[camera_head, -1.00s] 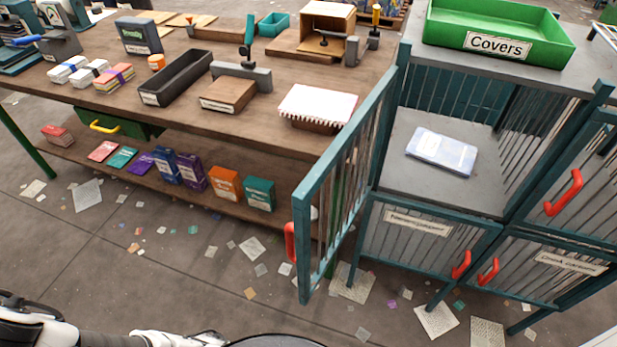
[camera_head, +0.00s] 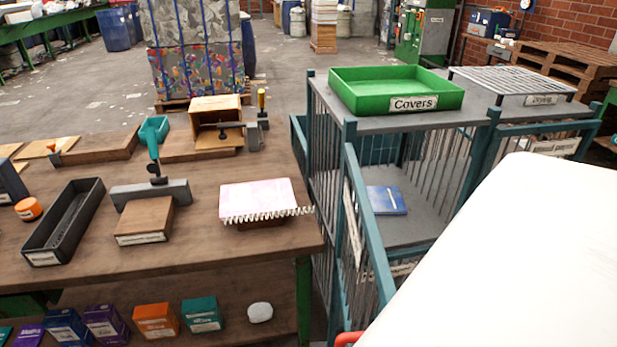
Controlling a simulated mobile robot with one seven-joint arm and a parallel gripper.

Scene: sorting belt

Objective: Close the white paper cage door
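The cage (camera_head: 340,125) is a teal frame with grey bars. Its upper left door (camera_head: 369,240) stands open, swung out towards me and seen nearly edge-on. A pale label on the door is too oblique to read, so I cannot tell whether it says white paper. A red handle (camera_head: 347,339) just shows at the bottom edge of the picture, by the door's lower part. Inside the open compartment a blue-covered pad (camera_head: 386,200) lies on the grey shelf. My gripper is not in view. A large white surface, probably my own arm, hides the lower right and the other cage doors.
The wooden workbench (camera_head: 120,262) fills the left, close to the cage, with a spiral-bound block (camera_head: 257,199) near its right end. A green Covers tray (camera_head: 395,92) and a wire rack (camera_head: 512,80) stand on the cage top. Open floor lies behind the bench.

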